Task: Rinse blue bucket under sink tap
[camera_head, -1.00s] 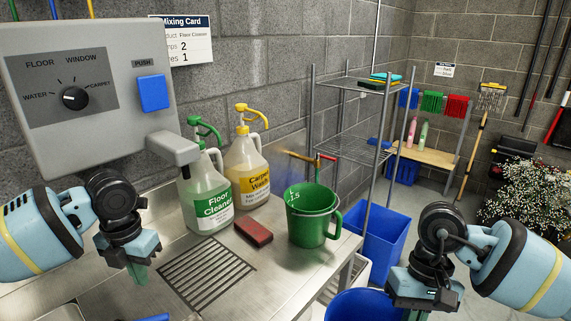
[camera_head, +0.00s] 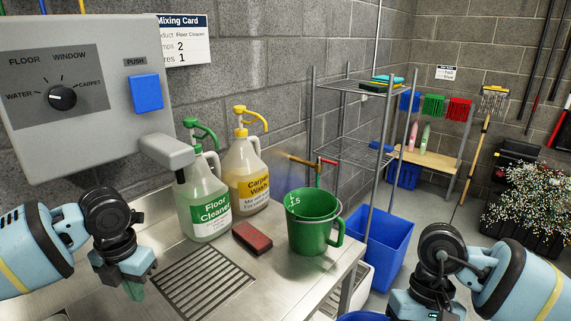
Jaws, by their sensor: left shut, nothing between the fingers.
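The round rim of a blue bucket (camera_head: 363,316) just shows at the bottom edge, beside my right gripper; the rest is out of view. A brass tap (camera_head: 303,160) with a red handle stands behind the green measuring jug (camera_head: 313,232). My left gripper (camera_head: 134,291) is shut and empty above the metal counter at the lower left. My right gripper (camera_head: 428,312) is at the bottom edge with its fingers cut off, so I cannot see if it touches the bucket.
Floor cleaner (camera_head: 207,200) and carpet wash (camera_head: 246,180) jugs stand on the counter (camera_head: 160,222) near a red sponge block (camera_head: 252,238). The dispenser box (camera_head: 85,95) overhangs the left. A wire rack (camera_head: 350,150) and a square blue bin (camera_head: 378,245) stand beyond the counter.

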